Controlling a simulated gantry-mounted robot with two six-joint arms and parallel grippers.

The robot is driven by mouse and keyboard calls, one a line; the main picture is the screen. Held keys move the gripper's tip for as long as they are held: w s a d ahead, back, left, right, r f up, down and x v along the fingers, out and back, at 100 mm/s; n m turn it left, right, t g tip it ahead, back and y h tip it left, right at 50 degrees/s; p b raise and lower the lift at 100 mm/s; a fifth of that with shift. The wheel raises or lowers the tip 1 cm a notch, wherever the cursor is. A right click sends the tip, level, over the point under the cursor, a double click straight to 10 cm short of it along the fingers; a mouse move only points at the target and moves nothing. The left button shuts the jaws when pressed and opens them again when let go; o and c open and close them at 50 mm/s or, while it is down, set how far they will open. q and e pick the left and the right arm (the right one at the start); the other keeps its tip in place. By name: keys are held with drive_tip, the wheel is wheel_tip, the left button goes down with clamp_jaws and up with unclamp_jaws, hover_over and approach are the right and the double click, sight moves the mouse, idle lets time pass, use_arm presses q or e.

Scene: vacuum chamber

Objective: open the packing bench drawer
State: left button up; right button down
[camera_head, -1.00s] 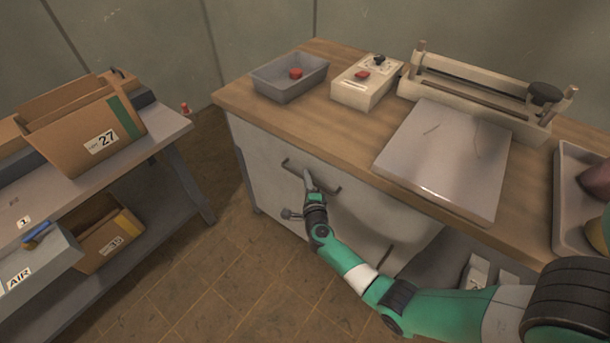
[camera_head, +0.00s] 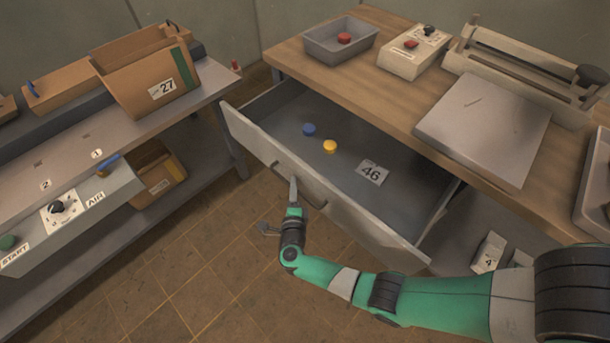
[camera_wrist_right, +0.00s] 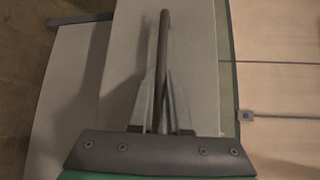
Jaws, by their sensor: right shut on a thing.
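The packing bench drawer (camera_head: 355,219) is pulled well out from under the wooden bench top (camera_head: 395,100). Inside it lie a blue round piece (camera_head: 309,130), a yellow round piece (camera_head: 330,146) and a card marked 46 (camera_head: 371,173). My right gripper (camera_head: 293,183) is at the drawer front, shut on the dark bar handle (camera_head: 312,194). In the right wrist view the handle (camera_wrist_right: 163,50) runs between the fingers of the right gripper (camera_wrist_right: 160,90). My left gripper is not in view.
A grey tray with a red piece (camera_head: 344,38), a switch box (camera_head: 411,55), a flat plate (camera_head: 483,130) and a long sealer-like device stand on the bench. A side bench with a carton marked 27 (camera_head: 150,83) is at left. Floor (camera_head: 215,260) shows between.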

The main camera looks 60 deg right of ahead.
drive_tip(key=w+a+b, duration=0.1)
drive_tip(key=a, duration=0.5)
drive_tip(key=shift+w+a, duration=0.25)
drive_tip(key=shift+w, duration=0.05)
drive_tip(key=c, duration=0.9)
unclamp_jaws()
drive_tip(key=p+v, duration=0.3)
drive_tip(key=v, duration=0.8)
drive_tip(key=shift+s+a+r, duration=0.1)
drive_tip(key=shift+s+a, duration=0.1)
drive_tip(key=shift+s, duration=0.05)
